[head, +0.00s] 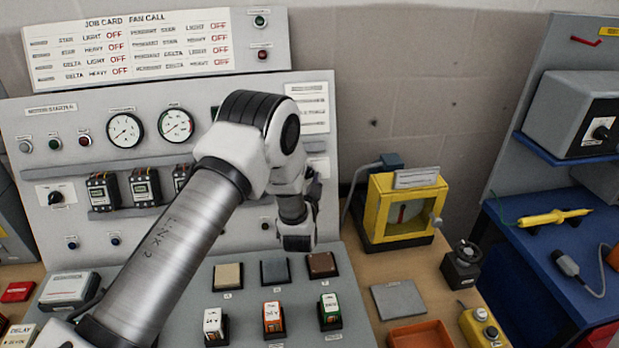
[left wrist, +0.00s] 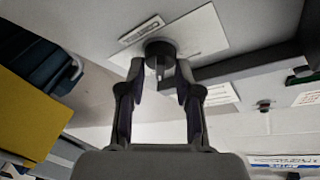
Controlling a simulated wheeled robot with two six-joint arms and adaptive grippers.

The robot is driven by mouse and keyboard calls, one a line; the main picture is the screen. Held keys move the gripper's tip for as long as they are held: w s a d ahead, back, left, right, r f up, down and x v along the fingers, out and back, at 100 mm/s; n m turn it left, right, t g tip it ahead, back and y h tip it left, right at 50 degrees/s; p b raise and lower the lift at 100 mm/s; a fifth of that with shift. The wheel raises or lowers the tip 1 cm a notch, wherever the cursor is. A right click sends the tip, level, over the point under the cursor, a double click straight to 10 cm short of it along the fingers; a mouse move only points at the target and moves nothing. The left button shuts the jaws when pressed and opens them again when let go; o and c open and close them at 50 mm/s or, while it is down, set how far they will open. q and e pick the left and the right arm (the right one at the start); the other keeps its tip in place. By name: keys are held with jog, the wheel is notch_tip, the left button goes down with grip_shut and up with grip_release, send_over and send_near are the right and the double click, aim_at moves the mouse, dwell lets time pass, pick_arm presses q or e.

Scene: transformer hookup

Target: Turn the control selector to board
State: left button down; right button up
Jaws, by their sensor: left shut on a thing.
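The control selector is a round black knob (left wrist: 160,48) with a pale pointer line, on a white plate (left wrist: 205,35) of the grey panel. In the left wrist view my left gripper (left wrist: 160,72) has its two fingertips on either side of the knob, shut on it. In the head view my left gripper (head: 314,188) is at the right part of the upright panel (head: 75,120), and the knob is hidden there behind my arm. My right gripper is not in view.
Another selector (head: 56,197) is on the panel's left. Gauges (head: 125,130) and black modules sit behind my arm. Below are several coloured blocks (head: 272,318). Right of the panel stand a yellow framed meter (head: 402,210), a grey plate (head: 398,299) and an orange tray (head: 421,335).

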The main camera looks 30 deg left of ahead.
pick_arm(q)
jog(key=shift+f+n+b, duration=0.2)
jog(key=shift+n+b, duration=0.3)
jog(key=shift+b, duration=0.1)
jog(key=n+y+b, duration=0.2)
jog(key=n+b, duration=0.2)
jog(key=n+g+y+b, duration=0.1)
jog(key=n+y+b, duration=0.1)
jog(key=n, duration=0.3)
jog(key=shift+w+d+y+b, duration=0.1)
jog(key=shift+y+b, duration=0.3)
jog(key=shift+b, duration=0.5)
jog(key=n+g+y+b, duration=0.1)
jog(key=n, duration=0.2)
jog(key=n+g+y+b, duration=0.1)
jog(key=n+b, duration=0.1)
jog(key=n, duration=0.1)
jog(key=shift+r+g, duration=0.1)
jog(key=shift+g, duration=0.3)
jog(key=shift+r+n+g+y+b, duration=0.15)
jog(key=shift+n+g+b, duration=0.4)
jog(key=shift+n, duration=0.65)
jog(key=shift+n+g+y+b, duration=0.25)
jog(key=shift+n+g+b, duration=0.25)
jog(key=shift+n, duration=0.7)
jog(key=c, duration=0.8)
grip_release()
jog(key=shift+w, duration=0.2)
notch_tip(320, 180, up, 10)
jog(key=shift+f, duration=0.15)
